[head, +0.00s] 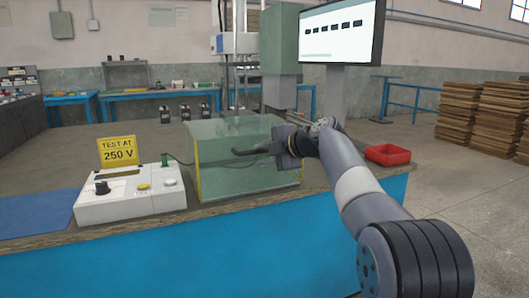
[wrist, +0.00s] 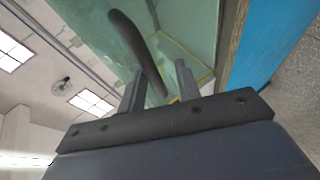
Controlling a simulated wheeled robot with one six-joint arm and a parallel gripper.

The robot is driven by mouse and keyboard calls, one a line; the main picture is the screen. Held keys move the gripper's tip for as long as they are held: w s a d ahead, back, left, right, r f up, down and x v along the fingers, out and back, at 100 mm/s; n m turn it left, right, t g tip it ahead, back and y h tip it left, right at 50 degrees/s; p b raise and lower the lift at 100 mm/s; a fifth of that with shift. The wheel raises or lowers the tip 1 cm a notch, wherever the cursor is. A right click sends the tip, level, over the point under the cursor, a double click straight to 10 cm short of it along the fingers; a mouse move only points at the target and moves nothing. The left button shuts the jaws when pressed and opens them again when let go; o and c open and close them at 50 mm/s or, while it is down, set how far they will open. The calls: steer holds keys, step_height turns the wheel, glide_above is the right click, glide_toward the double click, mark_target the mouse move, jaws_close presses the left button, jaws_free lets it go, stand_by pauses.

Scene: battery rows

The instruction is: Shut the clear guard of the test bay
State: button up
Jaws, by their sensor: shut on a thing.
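The clear guard (head: 225,178) of the test bay is a greenish see-through box on the workbench, with yellow edging at its left and right front edges. It also fills the upper middle of the wrist view (wrist: 90,25). A dark curved handle (wrist: 134,45) sits on the guard's front, and it shows in the head view (head: 245,152) too. My gripper (head: 277,147) is at the front right of the guard, shut on the handle. In the wrist view, the two fingers (wrist: 158,90) stand on either side of the handle's lower end. Whether the guard is fully down I cannot tell.
A white test box (head: 130,200) with a yellow "TEST AT 250 V" sign (head: 119,152) stands left of the guard. A red tray (head: 388,155) is on the right of the bench (head: 240,215). A monitor (head: 340,32) and a green column (head: 279,42) rise behind.

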steer(key=shift+o, duration=1.4)
steer(key=shift+s+d+f, duration=0.1)
steer(key=shift+d+f, duration=0.05)
steer(key=shift+f, duration=0.85)
steer(key=r+p+v, duration=0.1)
steer(key=v, duration=1)
steer(key=x, duration=0.9)
steer(key=shift+b, duration=0.3)
steer(key=shift+f, duration=0.2)
